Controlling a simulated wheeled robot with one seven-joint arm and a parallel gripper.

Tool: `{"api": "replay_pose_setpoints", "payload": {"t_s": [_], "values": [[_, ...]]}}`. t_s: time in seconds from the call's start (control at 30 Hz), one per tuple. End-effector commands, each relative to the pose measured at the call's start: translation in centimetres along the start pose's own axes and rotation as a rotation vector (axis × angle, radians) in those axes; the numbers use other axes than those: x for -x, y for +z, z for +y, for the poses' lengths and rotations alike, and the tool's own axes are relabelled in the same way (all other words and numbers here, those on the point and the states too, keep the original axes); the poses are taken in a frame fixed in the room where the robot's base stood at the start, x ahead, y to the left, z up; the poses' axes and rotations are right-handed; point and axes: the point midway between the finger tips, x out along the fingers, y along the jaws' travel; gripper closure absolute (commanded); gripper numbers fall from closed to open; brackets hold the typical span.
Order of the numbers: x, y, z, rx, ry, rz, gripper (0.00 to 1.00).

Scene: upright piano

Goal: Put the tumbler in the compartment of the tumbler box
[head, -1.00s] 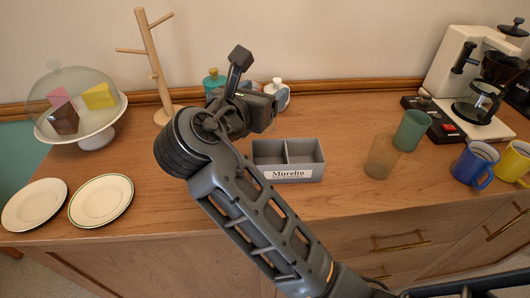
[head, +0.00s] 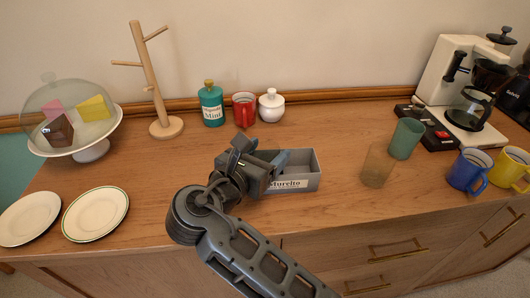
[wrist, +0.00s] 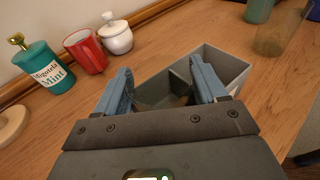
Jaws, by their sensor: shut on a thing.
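The tumbler box (head: 318,168) is a grey open box with two compartments and a "Murelto" label, on the wooden top in front of my arm. It also shows in the wrist view (wrist: 232,62). My gripper (head: 272,165) is low over the box's left part. In the wrist view its blue fingers (wrist: 160,90) stand apart, shut on a faint see-through tumbler (wrist: 155,98) at the left compartment. Its outline and base are mostly hidden, so I cannot tell whether it touches the floor. The right compartment looks empty.
A brown see-through tumbler (head: 377,165) and a green tumbler (head: 406,138) stand right of the box. Blue (head: 470,170) and yellow (head: 512,168) mugs stand farther right. A teal canister (head: 211,104), red mug (head: 244,109) and white pot (head: 271,105) stand behind.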

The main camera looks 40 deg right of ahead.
Motion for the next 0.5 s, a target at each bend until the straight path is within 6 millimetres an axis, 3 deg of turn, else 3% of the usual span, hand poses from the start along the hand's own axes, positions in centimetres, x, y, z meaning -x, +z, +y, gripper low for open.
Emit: {"api": "replay_pose_setpoints", "payload": {"t_s": [0.33,0.37,0.5], "values": [[-0.04,-0.14,0.04,-0.001,0.001,-0.001,0.67],[-0.05,-0.21,0.04,-0.001,0.001,0.0,0.26],[-0.05,-0.2,0.04,-0.001,0.001,0.0,0.13]]}}
